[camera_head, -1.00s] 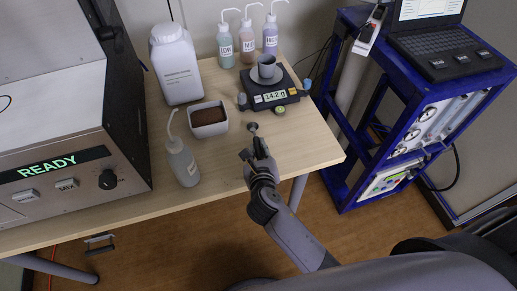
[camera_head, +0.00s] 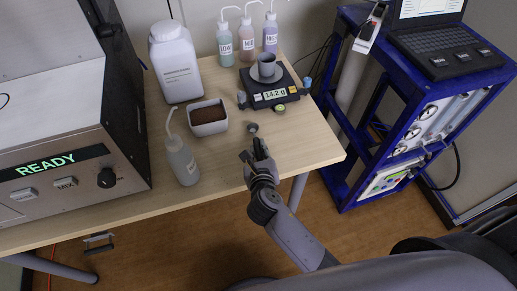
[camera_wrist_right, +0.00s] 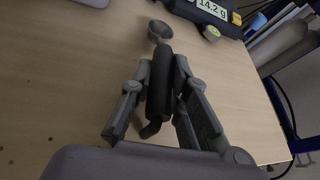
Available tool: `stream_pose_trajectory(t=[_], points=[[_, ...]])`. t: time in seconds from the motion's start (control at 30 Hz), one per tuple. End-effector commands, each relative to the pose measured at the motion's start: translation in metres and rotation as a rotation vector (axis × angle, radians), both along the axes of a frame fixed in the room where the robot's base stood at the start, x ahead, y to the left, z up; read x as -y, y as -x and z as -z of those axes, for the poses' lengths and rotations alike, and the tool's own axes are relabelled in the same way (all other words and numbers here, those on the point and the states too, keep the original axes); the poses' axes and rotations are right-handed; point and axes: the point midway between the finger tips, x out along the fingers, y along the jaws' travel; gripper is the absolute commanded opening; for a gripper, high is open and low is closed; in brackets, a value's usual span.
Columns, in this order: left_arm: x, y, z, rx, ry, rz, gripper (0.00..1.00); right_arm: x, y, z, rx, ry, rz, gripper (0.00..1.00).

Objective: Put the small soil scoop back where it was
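The small soil scoop has a round metal bowl (camera_wrist_right: 160,29) and a dark handle (camera_wrist_right: 160,85). In the head view its bowl (camera_head: 253,128) shows just beyond my right gripper, in front of the scale. My right gripper (camera_head: 259,150) is low over the front right of the table. In the right wrist view, my right gripper's fingers (camera_wrist_right: 163,75) lie on both sides of the handle and look shut on it. The bowl points away from the gripper. Whether the scoop touches the table cannot be told. My left gripper is not in view.
The scale (camera_head: 270,96) reads 14.2 g and bears a grey cup (camera_head: 266,66). A white soil bowl (camera_head: 208,128), a wash bottle (camera_head: 181,160) and a large white jar (camera_head: 175,65) stand to the left. Bare tabletop (camera_head: 310,140) lies right of my right gripper.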

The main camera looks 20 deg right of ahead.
Motion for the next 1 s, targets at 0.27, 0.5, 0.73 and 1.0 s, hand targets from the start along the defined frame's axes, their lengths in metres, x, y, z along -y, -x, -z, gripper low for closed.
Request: stream_pose_trajectory(t=[0.27, 0.5, 0.73, 1.0], points=[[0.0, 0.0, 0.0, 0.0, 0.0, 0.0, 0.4, 0.0, 0.0, 0.0, 0.0, 0.0, 0.0, 0.35], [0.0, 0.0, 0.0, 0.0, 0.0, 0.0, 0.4, 0.0, 0.0, 0.0, 0.0, 0.0, 0.0, 0.39], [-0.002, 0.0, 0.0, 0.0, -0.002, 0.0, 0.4, -0.002, 0.009, -0.003, -0.001, 0.0, -0.001, 0.39], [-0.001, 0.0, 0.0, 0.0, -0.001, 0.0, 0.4, -0.012, 0.058, -0.023, -0.002, -0.002, -0.001, 0.39]])
